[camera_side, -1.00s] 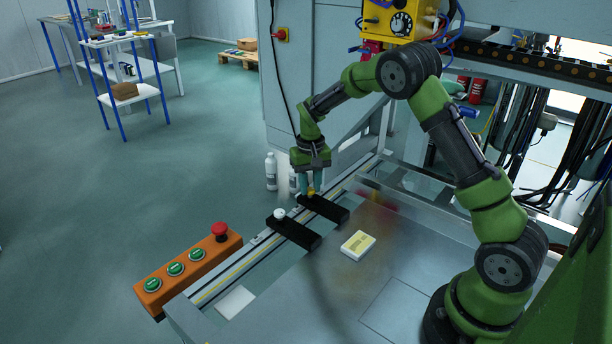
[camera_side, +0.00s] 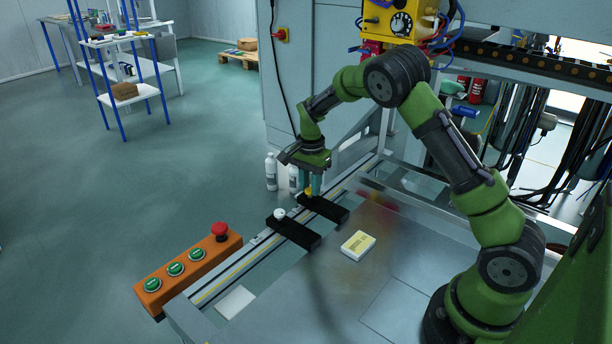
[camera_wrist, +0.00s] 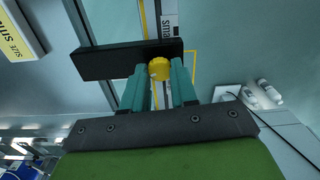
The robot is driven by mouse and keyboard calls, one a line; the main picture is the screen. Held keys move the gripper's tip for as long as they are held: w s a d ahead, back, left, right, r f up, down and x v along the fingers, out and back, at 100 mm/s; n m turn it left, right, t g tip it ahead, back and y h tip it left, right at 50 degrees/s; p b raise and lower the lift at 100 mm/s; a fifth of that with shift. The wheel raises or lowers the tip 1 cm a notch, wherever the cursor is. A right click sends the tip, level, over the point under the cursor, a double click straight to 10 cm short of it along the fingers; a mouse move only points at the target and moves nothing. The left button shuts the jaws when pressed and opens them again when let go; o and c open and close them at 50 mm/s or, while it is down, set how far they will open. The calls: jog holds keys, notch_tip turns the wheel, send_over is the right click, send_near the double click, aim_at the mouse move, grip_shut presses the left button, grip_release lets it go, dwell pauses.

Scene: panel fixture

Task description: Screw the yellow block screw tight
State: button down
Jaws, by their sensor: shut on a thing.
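The yellow screw (camera_wrist: 159,69) sits on a black block (camera_wrist: 110,61) in the wrist view. In the side view the yellow screw (camera_side: 309,192) shows just below my fingertips, at the left end of the far black block (camera_side: 328,210). My gripper (camera_side: 312,186) points down over it. In the wrist view the teal fingers of my gripper (camera_wrist: 160,78) stand on both sides of the yellow screw, shut on it. The lower part of the screw is hidden, so how deep it sits cannot be told.
A second black block (camera_side: 297,234) with a white screw (camera_side: 279,213) lies nearer on the rail. A yellow-and-white box (camera_side: 358,244) lies on the metal table. An orange button box (camera_side: 188,270) stands at the front left. White bottles (camera_side: 271,172) stand behind the rail.

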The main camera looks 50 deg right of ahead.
aim_at(310, 189)
jog(key=shift+m, duration=1.5)
jog(key=c, duration=0.9)
grip_release()
notch_tip(310, 189, up, 17)
